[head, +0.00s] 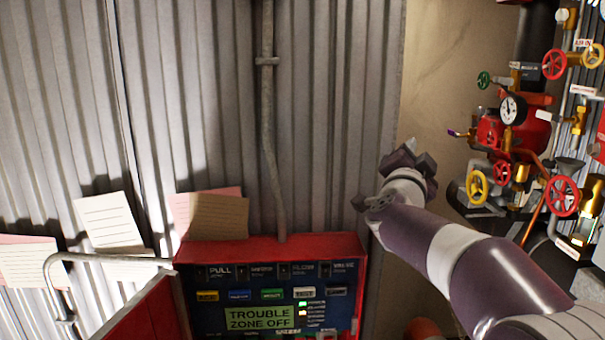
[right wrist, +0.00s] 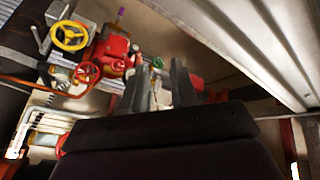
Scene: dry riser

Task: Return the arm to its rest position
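My right arm comes in from the lower right of the head view, purple with pale bands. Its right gripper (head: 408,158) is raised in front of the corner between the corrugated wall and the tan wall. In the right wrist view the two dark fingers (right wrist: 160,88) stand apart with a gap between them. Nothing shows held between them. The gripper appears clear of the panel and the pipework. My left arm and gripper are not in view.
A red-framed alarm panel (head: 265,248) reading "TROUBLE ZONE OFF" stands below left of the gripper. Red and yellow valve wheels, a gauge (head: 512,109) and pipes crowd the right side. A metal rail (head: 105,258) and paper notes (head: 108,220) are at left.

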